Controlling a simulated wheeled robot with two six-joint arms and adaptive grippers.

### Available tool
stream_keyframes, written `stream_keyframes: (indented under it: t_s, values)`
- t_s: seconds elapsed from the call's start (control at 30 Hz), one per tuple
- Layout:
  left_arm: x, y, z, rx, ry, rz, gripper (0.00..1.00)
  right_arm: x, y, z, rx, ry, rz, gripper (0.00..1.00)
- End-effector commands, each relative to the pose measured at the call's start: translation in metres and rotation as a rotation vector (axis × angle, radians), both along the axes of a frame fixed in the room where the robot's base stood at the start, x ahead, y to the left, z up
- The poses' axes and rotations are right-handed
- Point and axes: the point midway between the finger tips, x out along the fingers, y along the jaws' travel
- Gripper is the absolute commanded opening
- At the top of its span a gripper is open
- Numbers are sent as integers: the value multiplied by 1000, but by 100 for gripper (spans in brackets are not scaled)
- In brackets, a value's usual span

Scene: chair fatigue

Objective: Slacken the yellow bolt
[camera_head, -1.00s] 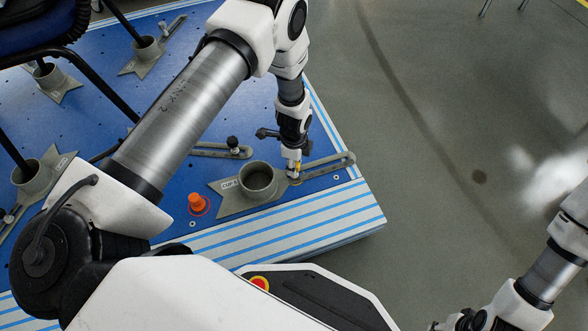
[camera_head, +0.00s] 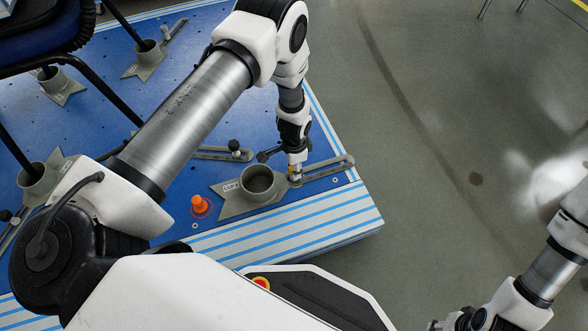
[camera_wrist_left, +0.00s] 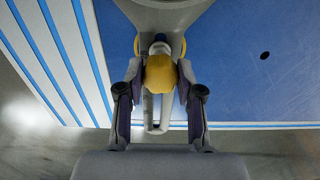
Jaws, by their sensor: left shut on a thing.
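The yellow bolt (camera_wrist_left: 160,74) stands at the slotted arm of the grey cup clamp (camera_head: 232,203), near the blue platform's front right corner. My left gripper (camera_head: 295,172) points down over it. In the left wrist view the two fingers of the left gripper (camera_wrist_left: 159,82) press in on either side of the yellow head, shut on it.
Other grey clamps (camera_head: 145,58) hold the black chair's legs (camera_head: 75,68) at the left. Grey floor (camera_head: 430,130) to the right is clear.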

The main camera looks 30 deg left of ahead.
Motion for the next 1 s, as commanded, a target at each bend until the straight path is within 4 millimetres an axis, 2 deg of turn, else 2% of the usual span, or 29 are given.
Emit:
stream_keyframes:
  t_s: [0.17, 0.3, 0.4, 0.67, 0.87, 1.0]
  values:
    - [0, 0, 1, 0, 1, 36, 0, 0, 0, 2, 0, 0, 0, 40]
    - [-1, 0, 2, 1, 2, 252, 0, 0, 0, 11, 0, 0, 0, 40]
    - [0, 0, 1, 0, 1, 343, 0, 0, 0, 11, 0, 0, 0, 40]
    - [0, 0, 0, 0, 1, 369, 0, 0, 0, 12, 0, 0, 0, 40]
    - [-1, 0, 1, 1, 1, 653, 0, 0, 0, 21, 0, 0, 0, 40]
    - [0, 0, 0, 1, 1, 701, 0, 0, 0, 20, 0, 0, 0, 40]
